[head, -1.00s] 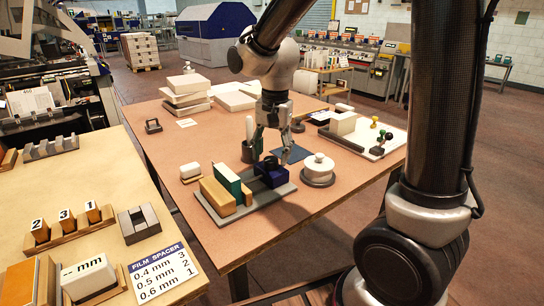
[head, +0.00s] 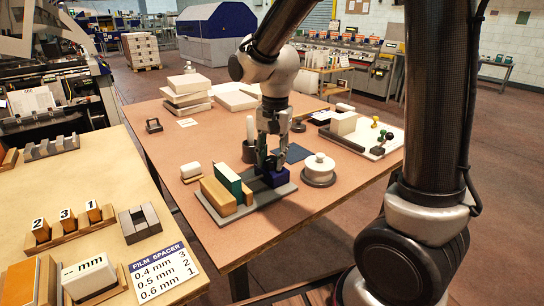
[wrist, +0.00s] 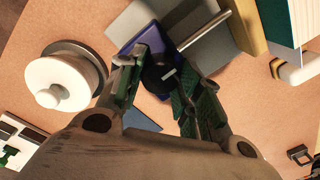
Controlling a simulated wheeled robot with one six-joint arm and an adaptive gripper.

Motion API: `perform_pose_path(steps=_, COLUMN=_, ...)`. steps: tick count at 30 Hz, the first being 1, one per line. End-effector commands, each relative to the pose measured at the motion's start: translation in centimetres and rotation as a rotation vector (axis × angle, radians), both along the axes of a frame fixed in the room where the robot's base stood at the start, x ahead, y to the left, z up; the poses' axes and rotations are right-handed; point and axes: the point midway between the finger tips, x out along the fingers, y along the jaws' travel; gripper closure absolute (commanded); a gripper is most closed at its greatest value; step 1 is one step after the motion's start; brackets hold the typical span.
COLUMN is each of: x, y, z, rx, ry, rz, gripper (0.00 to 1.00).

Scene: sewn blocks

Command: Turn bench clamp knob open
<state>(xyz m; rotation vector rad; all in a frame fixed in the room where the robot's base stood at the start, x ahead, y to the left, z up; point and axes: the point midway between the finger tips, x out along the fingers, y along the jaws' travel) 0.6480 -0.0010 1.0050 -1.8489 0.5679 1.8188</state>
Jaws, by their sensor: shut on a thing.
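The bench clamp has a grey base plate (head: 232,213) that carries a blue clamp block (head: 278,178) at its right end. A tan block (head: 218,195) and a green-and-white block (head: 228,178) stand upright beside each other on the plate. The dark clamp knob (wrist: 153,77) sits on the blue block, with a thin pale bar beside it in the wrist view. My gripper (head: 266,163) points down over the blue block and is shut on the knob. In the wrist view its green-padded fingers (wrist: 157,88) stand either side of the knob and hide part of it.
A white round lidded pot (head: 319,168) stands close right of the clamp. A dark cup (head: 250,152) with a white stick is behind it, and a small white block (head: 190,170) is to the left. The bare front of the brown table (head: 225,250) is clear.

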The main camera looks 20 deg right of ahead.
Motion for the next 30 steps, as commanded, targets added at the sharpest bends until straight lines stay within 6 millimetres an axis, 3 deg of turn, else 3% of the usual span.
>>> perform_pose_path(steps=11, x=0.02, y=-0.02, z=0.03, rx=0.001, ry=0.001, rz=0.218, gripper=0.89)
perform_pose_path(steps=30, x=0.14, y=-0.07, z=0.05, rx=0.000, ry=0.000, rz=0.826, gripper=0.89)
